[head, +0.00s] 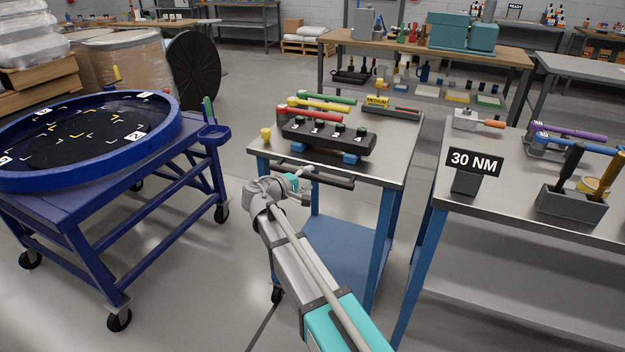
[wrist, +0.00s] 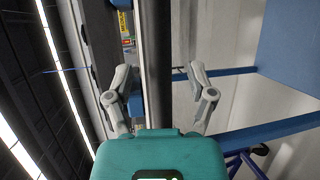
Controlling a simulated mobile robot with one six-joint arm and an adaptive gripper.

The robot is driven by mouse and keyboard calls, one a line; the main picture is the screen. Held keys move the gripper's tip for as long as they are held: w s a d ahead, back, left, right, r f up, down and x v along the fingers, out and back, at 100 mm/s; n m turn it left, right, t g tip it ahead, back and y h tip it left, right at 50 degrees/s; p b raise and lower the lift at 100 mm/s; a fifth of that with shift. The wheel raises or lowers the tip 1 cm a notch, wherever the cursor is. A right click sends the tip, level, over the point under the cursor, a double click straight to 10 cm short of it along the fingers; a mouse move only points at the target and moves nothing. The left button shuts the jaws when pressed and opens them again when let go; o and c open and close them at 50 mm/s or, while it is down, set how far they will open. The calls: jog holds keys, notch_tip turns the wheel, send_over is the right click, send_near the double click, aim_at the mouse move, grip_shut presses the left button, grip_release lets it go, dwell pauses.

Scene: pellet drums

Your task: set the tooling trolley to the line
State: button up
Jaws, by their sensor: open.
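The tooling trolley (head: 395,163) stands mid-picture in the head view, with a grey top, blue legs, a blue lower shelf (head: 335,258) and castors. Its dark handle bar (head: 328,181) runs along the near edge. My gripper (head: 298,180) is at the left part of this bar. In the wrist view my gripper (wrist: 159,72) is open, with one finger on each side of the dark bar (wrist: 156,40). The fingers stand apart from the bar. A thin dark line (head: 262,325) shows on the floor; I cannot tell if it is the task's line.
A black rack (head: 325,138) with red, yellow and green handled tools sits on the trolley. A blue cart (head: 110,170) with a round tray stands left. A bench (head: 520,190) with a "30 NM" sign (head: 474,162) stands close on the right. Floor is open between cart and trolley.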

jog(key=shift+x, duration=0.85)
jog(key=shift+c, duration=0.3)
jog(key=shift+d, duration=0.1)
grip_shut()
